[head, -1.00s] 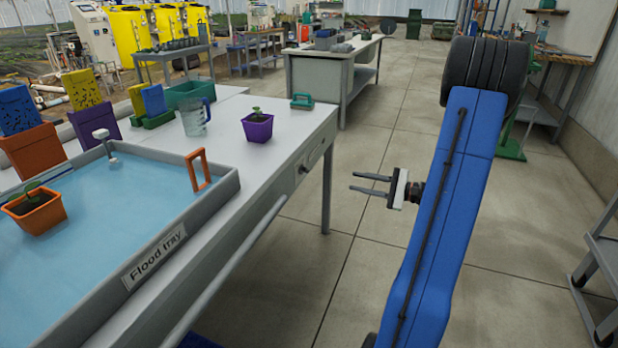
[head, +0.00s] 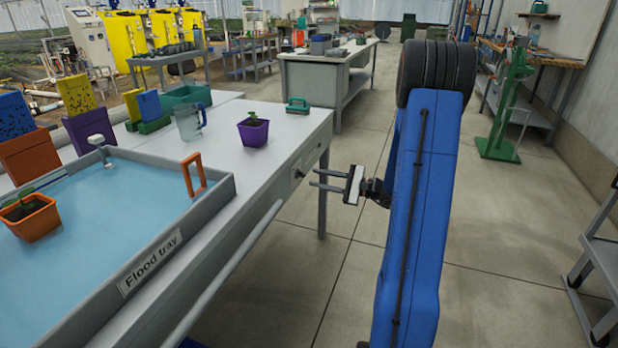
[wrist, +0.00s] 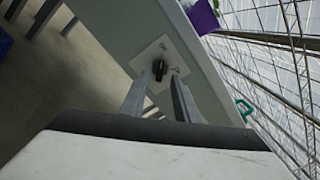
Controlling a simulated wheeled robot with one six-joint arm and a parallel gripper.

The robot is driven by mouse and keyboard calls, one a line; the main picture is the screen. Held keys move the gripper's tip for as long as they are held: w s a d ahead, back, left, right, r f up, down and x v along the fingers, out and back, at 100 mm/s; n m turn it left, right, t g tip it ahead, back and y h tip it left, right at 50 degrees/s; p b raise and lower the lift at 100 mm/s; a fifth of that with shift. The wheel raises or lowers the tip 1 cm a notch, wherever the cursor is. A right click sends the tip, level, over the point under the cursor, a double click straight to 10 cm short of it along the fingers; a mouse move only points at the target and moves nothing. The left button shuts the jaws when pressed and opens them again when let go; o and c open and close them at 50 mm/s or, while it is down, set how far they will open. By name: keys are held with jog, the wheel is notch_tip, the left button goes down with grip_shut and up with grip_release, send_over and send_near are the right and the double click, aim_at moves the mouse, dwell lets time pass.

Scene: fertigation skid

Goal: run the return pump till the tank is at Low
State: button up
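The flood tray (head: 150,262), labelled "Flood tray", holds pale blue water on the bench at the left of the head view. A small dark knob (head: 299,172) is on the bench's front edge. In the wrist view the black knob (wrist: 159,69) sits on a white plate with small marks, too small to read. My gripper (head: 314,179) is open and empty, its two fingers pointing at the bench front. In the wrist view my fingers (wrist: 155,85) stand on either side of the knob in the picture; I see no contact. I see no Low mark.
A purple pot (head: 253,131), a clear jug (head: 189,122) and a green-handled item (head: 298,106) stand on the bench.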

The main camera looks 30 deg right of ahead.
aim_at(304, 175)
jog(key=shift+x, duration=2.05)
grip_shut()
